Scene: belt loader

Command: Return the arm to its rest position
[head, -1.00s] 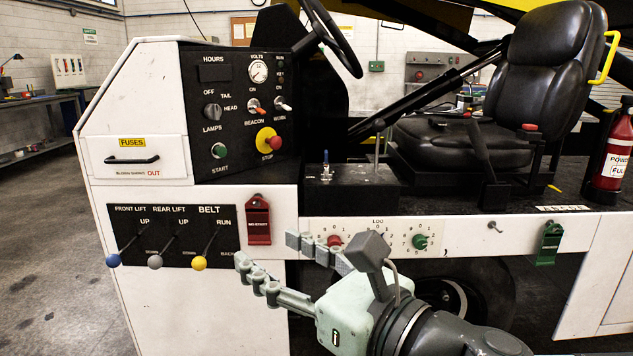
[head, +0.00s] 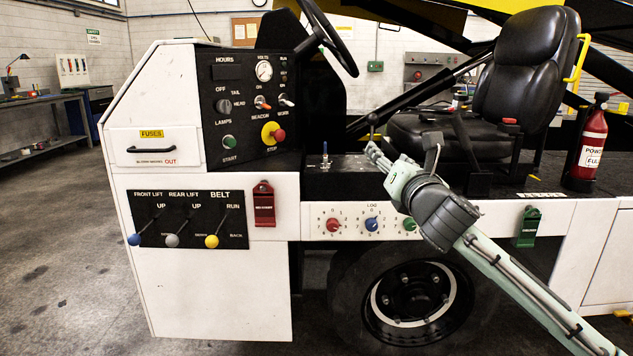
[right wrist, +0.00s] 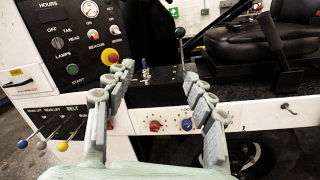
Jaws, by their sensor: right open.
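My right gripper (head: 377,152) is in the head view, in front of the loader's side near the seat and the black lever box. Its arm comes in from the lower right. In the right wrist view its two fingers (right wrist: 168,98) stand wide apart with nothing between them. Through the gap show the red knob (right wrist: 155,126), the blue knob (right wrist: 186,125) and the toggle switch box. My left gripper is not in view.
The loader's control panel (head: 240,110) and the lever plate (head: 187,218) with blue, grey and yellow knobs are at the left. A red tag (head: 264,204), a green tag (head: 529,227) and a fire extinguisher (head: 590,145) are on the loader. Open floor (head: 60,260) lies to the left.

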